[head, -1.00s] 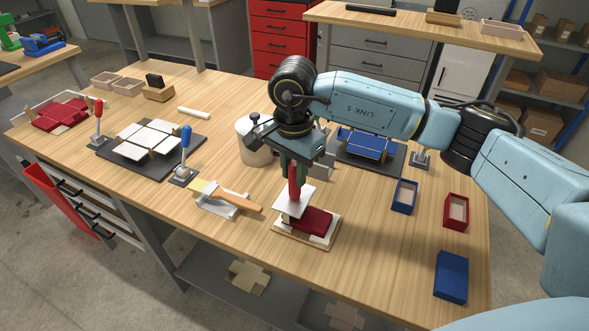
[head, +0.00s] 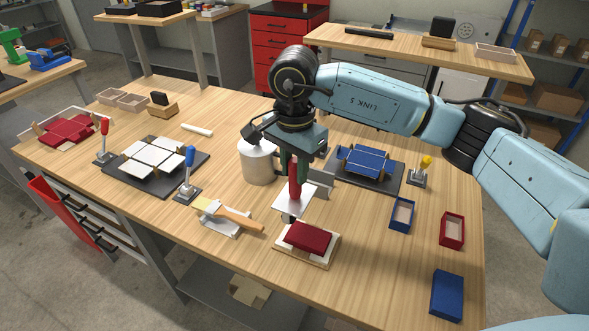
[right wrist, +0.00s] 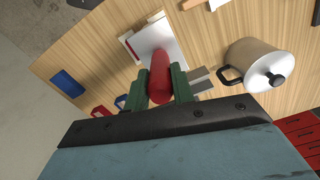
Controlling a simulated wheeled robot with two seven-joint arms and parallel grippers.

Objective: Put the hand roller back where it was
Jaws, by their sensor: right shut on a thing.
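My right gripper (head: 293,172) is shut on the red handle of the hand roller (head: 294,188). The tool hangs below the fingers, with a white plate-like part and a small dark end under it. In the right wrist view, the red handle (right wrist: 159,78) stands between the green fingers, with the white part beyond. The tool is behind a dark red box piece (head: 308,237) on a pale wooden base and looks clear of it. A grey bracket (head: 320,184) stands just right of the tool; whether they touch is unclear. My left gripper is not in view.
A lidded pot (head: 258,163) stands close left of the gripper. A blue piece on a dark mat (head: 381,182), a blue tray (head: 401,215) and a red tray (head: 452,230) lie to the right.

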